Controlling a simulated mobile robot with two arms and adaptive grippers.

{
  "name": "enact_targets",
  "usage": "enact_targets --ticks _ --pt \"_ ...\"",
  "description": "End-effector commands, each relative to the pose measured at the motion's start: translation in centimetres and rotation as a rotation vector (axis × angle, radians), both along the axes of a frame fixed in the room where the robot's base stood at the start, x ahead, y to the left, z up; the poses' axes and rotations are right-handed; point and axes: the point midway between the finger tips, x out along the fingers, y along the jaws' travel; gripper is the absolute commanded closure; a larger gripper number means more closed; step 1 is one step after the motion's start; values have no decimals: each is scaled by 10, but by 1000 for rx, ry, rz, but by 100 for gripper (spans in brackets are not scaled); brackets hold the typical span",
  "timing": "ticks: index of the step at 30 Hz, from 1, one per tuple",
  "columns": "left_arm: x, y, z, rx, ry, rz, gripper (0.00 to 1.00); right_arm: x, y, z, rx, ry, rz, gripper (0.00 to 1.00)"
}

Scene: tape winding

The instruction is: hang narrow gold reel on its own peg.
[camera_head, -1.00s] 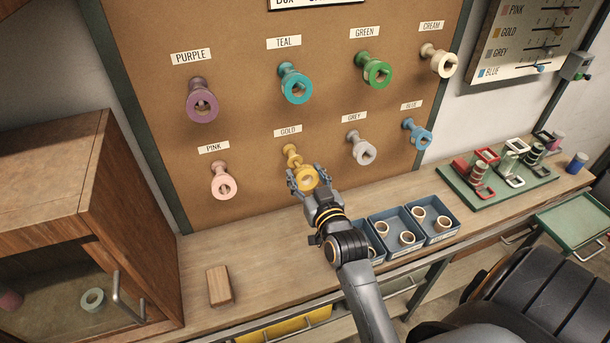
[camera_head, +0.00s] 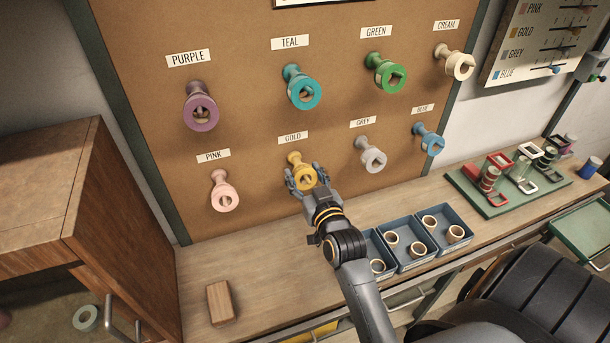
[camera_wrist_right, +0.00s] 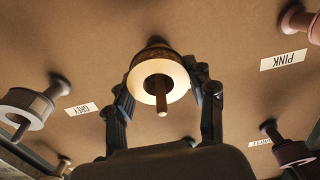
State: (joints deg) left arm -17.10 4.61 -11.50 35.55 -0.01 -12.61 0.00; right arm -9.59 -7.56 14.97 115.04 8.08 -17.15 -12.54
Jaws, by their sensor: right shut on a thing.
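The narrow gold reel (camera_head: 303,172) is at the peg under the GOLD label (camera_head: 293,138), in the lower row of the board. My right gripper (camera_head: 306,179) is shut on it, with a finger on either side. In the right wrist view the reel (camera_wrist_right: 174,74) shows face-on between the fingers (camera_wrist_right: 163,90). The peg (camera_wrist_right: 161,102) sticks out through its hole, so the reel is around the peg. Its back end lies close to the peg's base (camera_wrist_right: 156,44); whether they touch I cannot tell. My left gripper is out of view.
Other reels hang nearby: pink (camera_head: 225,198) on the left, grey (camera_head: 373,159) on the right, teal (camera_head: 303,92) above. Below on the bench are blue trays (camera_head: 412,262) with small rings and a wooden block (camera_head: 221,303). A wooden cabinet (camera_head: 100,200) stands at left.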

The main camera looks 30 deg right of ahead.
Motion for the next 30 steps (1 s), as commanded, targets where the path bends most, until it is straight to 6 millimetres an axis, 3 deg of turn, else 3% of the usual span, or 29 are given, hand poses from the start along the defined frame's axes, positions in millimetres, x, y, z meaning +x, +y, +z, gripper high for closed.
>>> enact_targets --ticks 14,15,19,30 --pt "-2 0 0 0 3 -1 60 1 0 0 0 -1 0 75" --pt "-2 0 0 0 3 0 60 1 0 0 0 -1 0 44" --pt "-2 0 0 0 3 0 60 1 0 0 0 -1 0 19" --pt "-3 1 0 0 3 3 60 -3 1 -1 0 1 0 19"
